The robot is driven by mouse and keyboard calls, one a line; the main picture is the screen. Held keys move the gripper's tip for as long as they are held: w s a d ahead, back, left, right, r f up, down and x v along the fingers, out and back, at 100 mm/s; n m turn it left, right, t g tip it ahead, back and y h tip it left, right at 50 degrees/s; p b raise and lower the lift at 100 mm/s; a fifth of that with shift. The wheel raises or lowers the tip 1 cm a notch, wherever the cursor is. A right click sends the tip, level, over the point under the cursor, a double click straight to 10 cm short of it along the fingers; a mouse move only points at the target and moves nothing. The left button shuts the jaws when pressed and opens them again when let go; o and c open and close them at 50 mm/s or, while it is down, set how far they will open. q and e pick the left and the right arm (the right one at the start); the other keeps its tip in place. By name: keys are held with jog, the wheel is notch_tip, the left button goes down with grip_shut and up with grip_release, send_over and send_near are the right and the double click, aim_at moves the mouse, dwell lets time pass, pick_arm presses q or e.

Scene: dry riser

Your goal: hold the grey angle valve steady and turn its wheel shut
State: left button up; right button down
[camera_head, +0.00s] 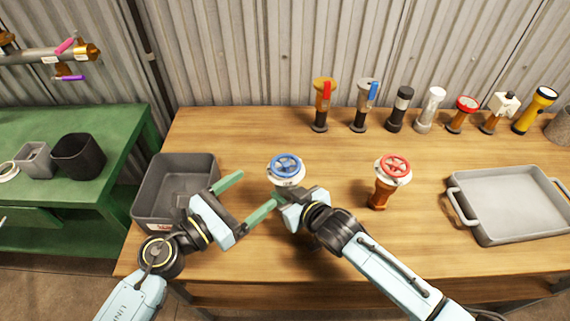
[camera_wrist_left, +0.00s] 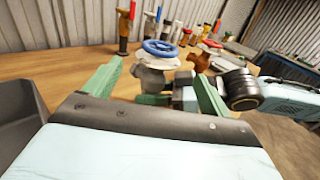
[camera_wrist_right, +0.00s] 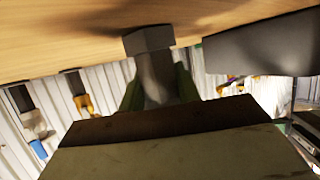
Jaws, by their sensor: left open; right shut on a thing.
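The grey angle valve with a blue wheel (camera_head: 286,167) stands upright near the middle of the wooden table. My right gripper (camera_head: 284,194) is shut on its grey body, below the wheel. In the right wrist view the valve's grey body (camera_wrist_right: 155,75) is between the green fingers. My left gripper (camera_head: 245,198) is open and empty, left of the valve and apart from the wheel. In the left wrist view the blue wheel (camera_wrist_left: 160,48) and valve body (camera_wrist_left: 151,82) show beyond and between the open fingers. The lower body is partly hidden in the head view.
A grey bin (camera_head: 143,193) is close at the left, beside my left gripper. An orange valve with a red wheel (camera_head: 382,190) stands to the right. A grey tray (camera_head: 512,233) lies at far right. Several valves and torches line the back. The table between red-wheeled valve and tray is clear.

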aim_at(301, 169)
pick_arm(q)
jog(key=x, duration=1)
jog(key=shift+w+d+f, duration=0.1)
jog(key=shift+w+d, duration=0.1)
jog(key=shift+d, duration=0.1)
jog(key=c, duration=1)
jog(key=shift+o, duration=0.2)
jog(key=shift+m+g+h, duration=0.4)
jog(key=shift+g, duration=0.1)
jog(key=m+g+h, duration=0.2)
jog(key=g, duration=0.2)
jog(key=m+g+h, duration=0.2)
jog(key=m+g, duration=0.1)
jog(key=shift+w+m+g, duration=0.2)
jog(key=shift+m+g, duration=0.1)
jog(key=shift+g, duration=0.1)
jog(key=shift+m+g, duration=1.45)
jog(key=shift+g, duration=0.75)
jog(key=shift+m+g, duration=1.45)
jog(key=shift+g, duration=0.75)
jog(key=shift+m+g, duration=0.3)
jog(key=shift+g, duration=0.1)
